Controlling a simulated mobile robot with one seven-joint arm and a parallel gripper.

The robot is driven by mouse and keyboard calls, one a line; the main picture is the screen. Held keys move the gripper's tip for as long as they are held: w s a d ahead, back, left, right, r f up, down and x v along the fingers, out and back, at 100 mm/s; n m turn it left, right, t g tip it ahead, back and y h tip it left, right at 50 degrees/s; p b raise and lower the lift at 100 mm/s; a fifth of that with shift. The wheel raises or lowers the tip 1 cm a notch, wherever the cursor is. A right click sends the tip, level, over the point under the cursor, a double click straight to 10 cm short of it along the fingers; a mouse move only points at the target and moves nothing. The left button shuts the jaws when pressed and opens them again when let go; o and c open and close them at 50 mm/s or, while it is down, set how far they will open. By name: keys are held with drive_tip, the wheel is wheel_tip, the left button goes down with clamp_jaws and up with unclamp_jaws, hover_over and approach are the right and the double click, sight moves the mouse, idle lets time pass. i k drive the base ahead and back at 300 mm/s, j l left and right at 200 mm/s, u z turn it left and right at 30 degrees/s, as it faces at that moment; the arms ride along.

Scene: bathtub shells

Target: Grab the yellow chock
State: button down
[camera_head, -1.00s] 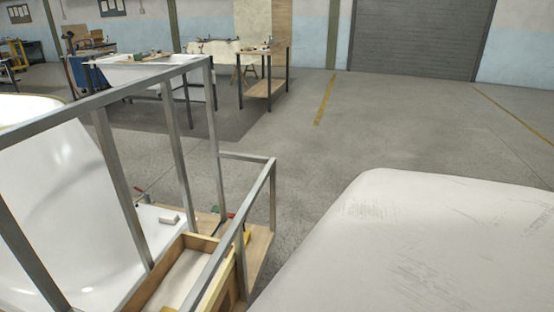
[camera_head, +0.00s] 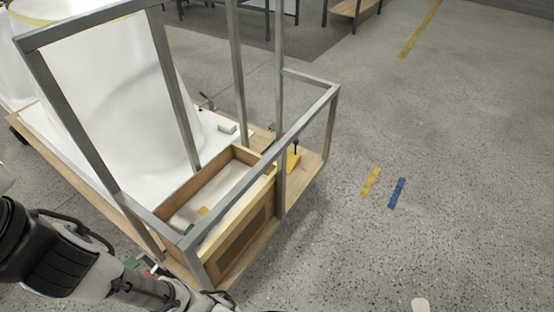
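A yellow wedge-like block (camera_head: 293,160), which looks like the chock, sits on the wooden board at the right end of the cart, partly behind a metal frame post. A thin dark upright part stands at it. A smaller yellow piece (camera_head: 203,211) lies inside the wooden box; I cannot tell what it is. My arm reaches in from the lower left, beside the cart's near side. Its end runs to the bottom edge, and I cannot make out my gripper's fingers.
The grey metal frame (camera_head: 235,190) stands around the wooden box (camera_head: 250,222), with a white tub shell (camera_head: 110,95) behind it. A red-handled clamp (camera_head: 205,99) is on the cart. Yellow tape (camera_head: 370,181) and blue tape (camera_head: 397,193) mark the clear floor at right.

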sight(293, 158)
drive_tip(key=z, duration=0.15)
drive_tip(key=l+u, duration=0.1)
drive_tip(key=u, duration=0.3)
drive_tip(key=l+u, duration=0.3)
drive_tip(key=l, duration=0.15)
drive_tip(key=l+u, duration=0.3)
drive_tip(key=l, duration=0.2)
drive_tip(key=l+u, duration=0.1)
drive_tip(key=l, duration=0.6)
drive_tip(key=k+l, duration=0.1)
drive_tip(key=l, duration=0.55)
drive_tip(key=l+u, duration=0.15)
drive_tip(key=l, duration=0.55)
drive_tip(key=i+l, duration=0.4)
drive_tip(key=i, duration=1.45)
